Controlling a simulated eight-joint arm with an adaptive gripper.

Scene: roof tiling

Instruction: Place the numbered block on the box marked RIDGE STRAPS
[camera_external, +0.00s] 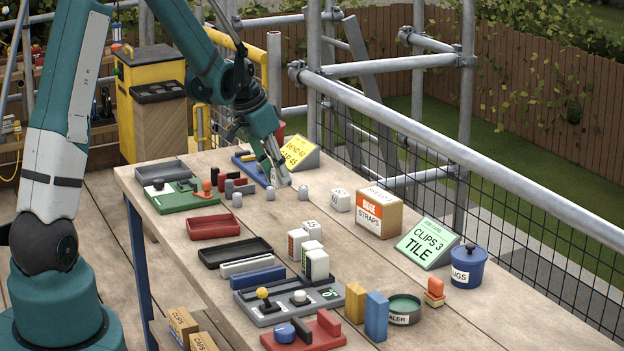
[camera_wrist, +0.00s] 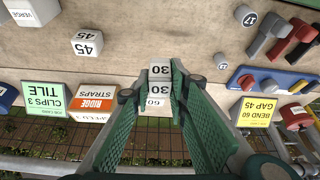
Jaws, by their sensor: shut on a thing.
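The box marked RIDGE STRAPS (camera_external: 371,226) stands upright on the table, cardboard with an orange and white label. It shows at lower left in the wrist view (camera_wrist: 92,103), left of my gripper. My gripper (camera_wrist: 160,80) is shut on a white block numbered 30 (camera_wrist: 160,72), with a finger on either side. In the external view my gripper (camera_external: 279,178) is at the table's far side, left of the box.
A green CLIPS 3 TILE card (camera_external: 427,242) stands right of the box, and a yellow card (camera_external: 298,152) behind my gripper. Scaffold rails (camera_external: 420,125) run along the far edge. Trays and tools fill the near side.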

